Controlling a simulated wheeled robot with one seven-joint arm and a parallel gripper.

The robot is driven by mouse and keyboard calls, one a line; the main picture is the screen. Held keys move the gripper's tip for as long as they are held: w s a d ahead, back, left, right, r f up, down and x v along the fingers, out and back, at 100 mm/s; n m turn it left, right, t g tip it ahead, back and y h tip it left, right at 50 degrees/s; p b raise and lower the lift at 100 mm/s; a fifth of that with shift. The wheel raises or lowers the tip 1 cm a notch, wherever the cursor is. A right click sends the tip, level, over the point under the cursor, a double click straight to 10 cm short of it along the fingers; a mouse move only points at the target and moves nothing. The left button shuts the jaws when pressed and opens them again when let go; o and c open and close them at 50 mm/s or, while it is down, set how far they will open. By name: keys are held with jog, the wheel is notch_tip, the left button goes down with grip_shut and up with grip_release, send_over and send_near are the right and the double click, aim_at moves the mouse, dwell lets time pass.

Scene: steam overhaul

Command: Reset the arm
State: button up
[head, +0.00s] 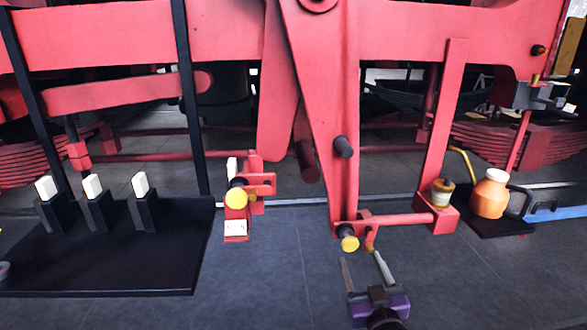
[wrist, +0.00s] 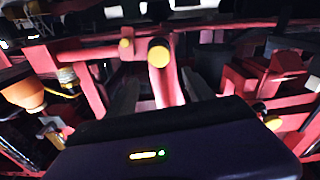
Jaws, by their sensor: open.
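My gripper (head: 361,257) is in the lower right middle of the head view. Its two fingers stand apart with nothing between them. They point toward the red bar of the locomotive frame. A yellow-capped pin (head: 348,243) sits on that red frame just beyond the fingertips, and I cannot tell the exact gap. In the wrist view the dark gripper body (wrist: 165,140) fills the bottom, and a yellow round end (wrist: 159,54) shows ahead on red metal.
A black tray (head: 120,270) with white-topped black posts lies at left. A second yellow knob (head: 236,198) is on a red bracket. An orange jug (head: 490,195) and a small yellow can (head: 442,191) stand at right. The grey floor (head: 270,280) is clear between.

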jog(key=s+m+g+p, duration=0.1)
jog(key=s+g+p, duration=0.2)
jog(key=s, duration=4.3)
jog(key=shift+s+r+m+g+p, duration=0.3)
jog(key=shift+r+g+p, duration=0.15)
jog(key=shift+p, duration=0.3)
